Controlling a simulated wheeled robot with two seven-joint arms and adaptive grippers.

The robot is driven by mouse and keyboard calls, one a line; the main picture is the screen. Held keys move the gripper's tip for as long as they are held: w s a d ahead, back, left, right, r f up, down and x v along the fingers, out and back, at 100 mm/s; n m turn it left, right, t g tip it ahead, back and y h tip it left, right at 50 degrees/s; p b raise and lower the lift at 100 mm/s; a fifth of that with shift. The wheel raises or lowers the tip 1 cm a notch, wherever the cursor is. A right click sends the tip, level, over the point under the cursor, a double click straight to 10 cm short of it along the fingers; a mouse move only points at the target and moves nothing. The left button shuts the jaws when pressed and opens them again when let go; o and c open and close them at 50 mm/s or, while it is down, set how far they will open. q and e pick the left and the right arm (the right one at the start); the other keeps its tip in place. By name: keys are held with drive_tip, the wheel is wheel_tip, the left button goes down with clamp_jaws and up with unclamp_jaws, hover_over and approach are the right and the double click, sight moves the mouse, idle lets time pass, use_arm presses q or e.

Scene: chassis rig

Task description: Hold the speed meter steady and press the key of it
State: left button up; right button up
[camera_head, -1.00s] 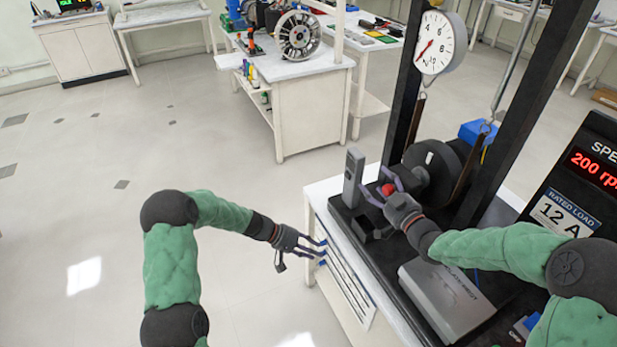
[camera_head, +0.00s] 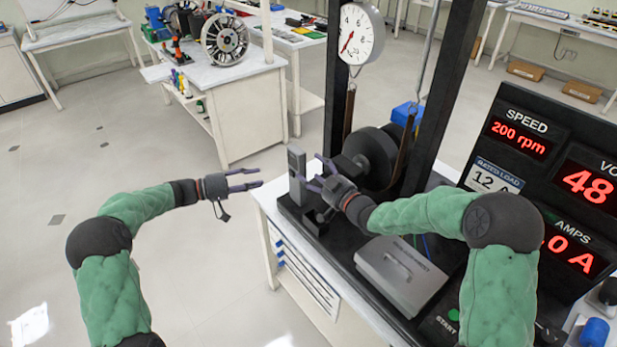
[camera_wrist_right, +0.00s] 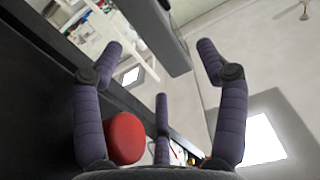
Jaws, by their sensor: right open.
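A grey upright block (camera_head: 296,175), which may be the speed meter, stands at the near left corner of the black rig; I see no key on it. Its grey body also shows at the top of the right wrist view (camera_wrist_right: 152,32). My left gripper (camera_head: 257,179) is open and empty, left of the block, fingers pointing at it, apart from it. My right gripper (camera_head: 311,170) is open, just right of the block. In the right wrist view, a red rounded knob (camera_wrist_right: 125,138) lies beside its fingers; I cannot tell whether they touch.
A panel (camera_head: 535,160) at the right reads SPEED 200 rpm. A dark drum (camera_head: 372,158), black posts and a dial gauge (camera_head: 360,33) stand behind my right gripper. A grey box (camera_head: 402,272) lies in front. Open floor lies left of the white bench (camera_head: 262,212).

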sight(299, 160)
drive_tip(key=x, duration=0.7)
drive_tip(key=shift+w+a, duration=0.15)
drive_tip(key=c, duration=1.4)
use_arm(q)
clamp_jaws()
